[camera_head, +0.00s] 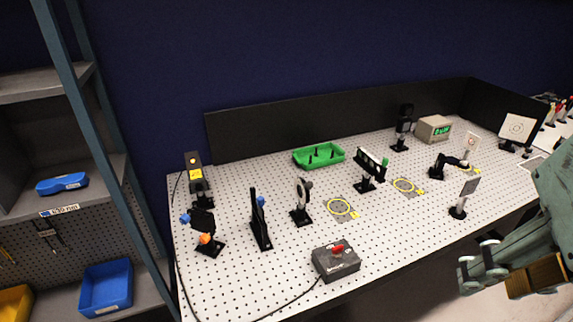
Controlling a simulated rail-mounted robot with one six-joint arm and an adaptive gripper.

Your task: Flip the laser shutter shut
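A dark grey switch box (337,264) sits near the front edge of the perforated optical table. A red lever (337,248) is on its top, and a black cable runs from its left side. The lever's exact tilt and the box's label are too small to read. A dark laser head with a yellow label and a lit amber lamp (194,172) stands at the table's back left. My gripper (474,266) is at the right, in front of the table's front edge, well apart from the switch box. I see nothing held, but its finger opening is unclear.
The perforated table (285,275) carries several black-based optic mounts, a green tray (318,155), yellow ring markings (341,207) and a display box (433,129). Black panels (300,130) edge its back. A shelf rack (95,190) with blue bins stands left.

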